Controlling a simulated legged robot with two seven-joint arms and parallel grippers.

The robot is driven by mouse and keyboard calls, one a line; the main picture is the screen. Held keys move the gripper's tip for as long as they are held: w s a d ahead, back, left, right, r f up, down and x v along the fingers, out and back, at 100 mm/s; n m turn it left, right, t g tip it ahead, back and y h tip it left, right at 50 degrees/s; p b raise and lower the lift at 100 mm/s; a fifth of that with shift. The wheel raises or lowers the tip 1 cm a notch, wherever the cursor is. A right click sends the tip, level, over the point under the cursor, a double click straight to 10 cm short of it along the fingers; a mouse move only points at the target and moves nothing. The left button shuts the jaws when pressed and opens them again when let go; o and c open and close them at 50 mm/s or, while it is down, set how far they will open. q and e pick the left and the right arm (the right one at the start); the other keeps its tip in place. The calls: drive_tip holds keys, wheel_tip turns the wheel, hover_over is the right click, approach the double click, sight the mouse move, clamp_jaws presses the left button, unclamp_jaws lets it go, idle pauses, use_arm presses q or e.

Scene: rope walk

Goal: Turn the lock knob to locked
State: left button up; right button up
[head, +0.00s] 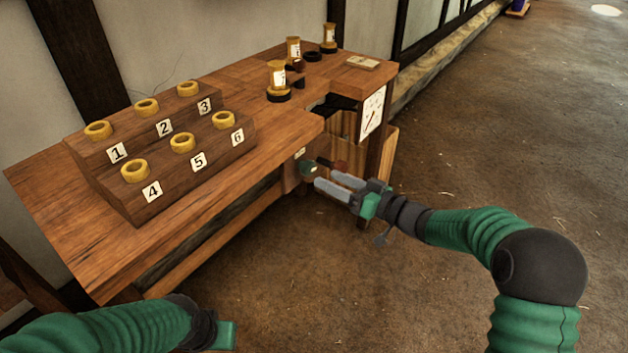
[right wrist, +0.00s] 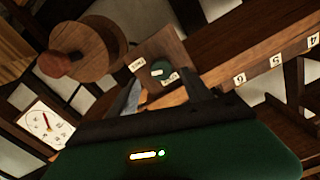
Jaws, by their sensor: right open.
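The lock knob (head: 308,168) is a small dark green knob on a wooden plate under the bench's front edge. In the right wrist view the knob (right wrist: 161,68) shows a pale mark on its face. Two small white labels (right wrist: 138,64) sit beside it, too blurred to read surely. My right gripper (head: 326,179) is open and empty, its fingers pointing at the knob. In the right wrist view the knob appears between the fingertips (right wrist: 162,80); I cannot tell whether they touch it. My left gripper (head: 226,335) is low at the bottom edge, its fingers not clearly shown.
A stepped wooden rack (head: 185,165) with yellow rings and numbered labels stands on the bench (head: 75,245). Yellow-and-black spools (head: 278,76) stand farther back. A white dial (head: 372,111) and a wooden reel (right wrist: 95,48) are near the knob. The floor at right is clear.

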sight(312, 171)
drive_tip(key=b+x, duration=0.1)
drive_tip(key=x, duration=0.4)
drive_tip(key=shift+a+f, duration=0.1)
drive_tip(key=shift+w+a, duration=0.25)
drive_tip(key=shift+a, duration=0.05)
clamp_jaws()
